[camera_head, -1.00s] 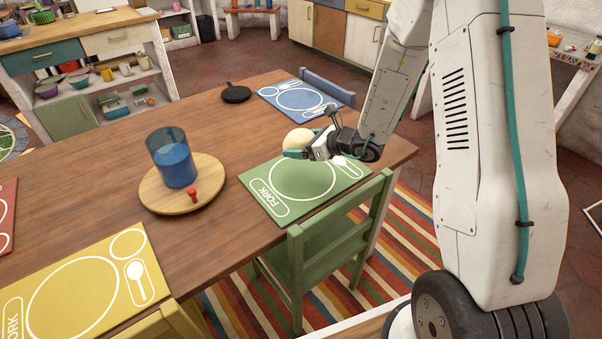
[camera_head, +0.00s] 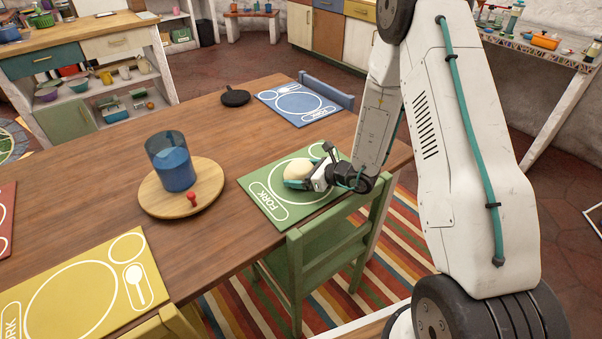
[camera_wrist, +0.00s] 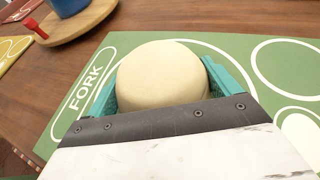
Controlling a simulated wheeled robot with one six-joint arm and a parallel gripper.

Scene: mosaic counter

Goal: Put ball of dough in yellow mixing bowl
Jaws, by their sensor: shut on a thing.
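The ball of dough (camera_head: 298,168) is pale cream and round. My gripper (camera_head: 300,180) is shut on it, low over or at the green placemat (camera_head: 268,207); I cannot tell whether the dough touches the mat. In the wrist view, the dough (camera_wrist: 162,72) sits between the two teal fingers of my gripper (camera_wrist: 160,82), one on each side. No yellow mixing bowl shows clearly. A small yellow vessel (camera_head: 106,76) stands on the far left shelf unit, too small to tell its kind.
A blue glass container (camera_head: 173,168) and a red peg-like thing (camera_head: 192,198) stand on a round wooden board (camera_head: 208,172). A black pan (camera_head: 235,97), yellow placemat (camera_head: 75,290) and blue placemat (camera_head: 298,102) lie on the table. A green chair (camera_head: 325,245) stands at the near edge.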

